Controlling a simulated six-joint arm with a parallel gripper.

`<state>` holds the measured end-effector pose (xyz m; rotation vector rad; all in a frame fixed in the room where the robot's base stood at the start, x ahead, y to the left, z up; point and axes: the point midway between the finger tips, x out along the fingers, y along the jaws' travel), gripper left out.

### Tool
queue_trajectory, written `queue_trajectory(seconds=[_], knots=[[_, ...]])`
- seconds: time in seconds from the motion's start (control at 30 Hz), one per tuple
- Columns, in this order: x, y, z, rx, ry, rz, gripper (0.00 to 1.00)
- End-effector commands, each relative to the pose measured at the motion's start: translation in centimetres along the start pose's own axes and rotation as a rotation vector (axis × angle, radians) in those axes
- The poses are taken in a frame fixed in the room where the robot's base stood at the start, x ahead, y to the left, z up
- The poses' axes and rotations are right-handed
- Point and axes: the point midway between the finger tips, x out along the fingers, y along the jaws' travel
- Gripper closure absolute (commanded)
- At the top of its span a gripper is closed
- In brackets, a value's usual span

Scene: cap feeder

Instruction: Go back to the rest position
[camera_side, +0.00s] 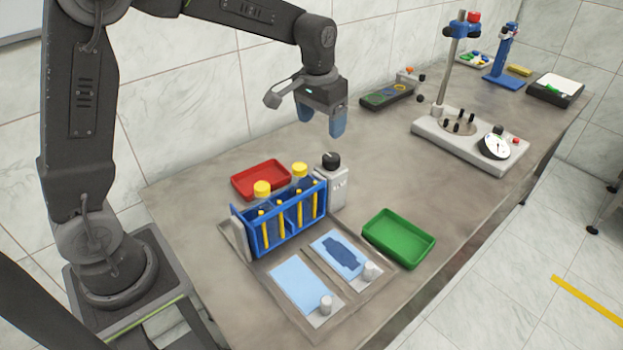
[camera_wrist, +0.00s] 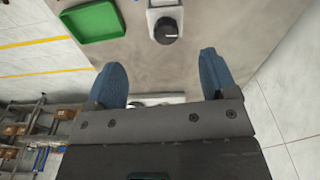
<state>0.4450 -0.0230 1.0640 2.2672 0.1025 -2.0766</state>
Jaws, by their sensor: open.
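My gripper (camera_side: 323,120) hangs in the air above the table, behind and above the blue rack. Its two blue fingers are apart with nothing between them, as the wrist view (camera_wrist: 165,82) also shows. The blue rack (camera_side: 287,222) holds tubes with yellow parts, and two yellow caps (camera_side: 262,188) stand up at its top. A white device with a black knob (camera_side: 332,178) stands just right of the rack, below my gripper. It also shows at the top of the wrist view (camera_wrist: 166,28).
A red tray (camera_side: 261,180) lies behind the rack and a green tray (camera_side: 399,237) lies to the right. A grey tray with light blue sheets (camera_side: 296,284) is in front. A stand with a dial gauge (camera_side: 470,140) and a blue stand (camera_side: 502,60) are farther back. Bare table separates these groups.

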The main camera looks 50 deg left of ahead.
Motion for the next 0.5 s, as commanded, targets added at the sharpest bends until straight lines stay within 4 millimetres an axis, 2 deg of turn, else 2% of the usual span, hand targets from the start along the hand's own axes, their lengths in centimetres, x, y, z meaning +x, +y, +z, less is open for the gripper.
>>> queue_trajectory(seconds=[0.03,0.2,0.33,0.5], knots=[[-1.9,0.1,1.6,0.007,0.034,0.002,0.21],[-6.0,0.4,7.0,0.029,0.127,0.006,0.21],[-8.0,0.5,11.4,0.045,0.198,0.011,0.21],[-9.0,0.5,17.1,0.065,0.290,0.016,0.21]])
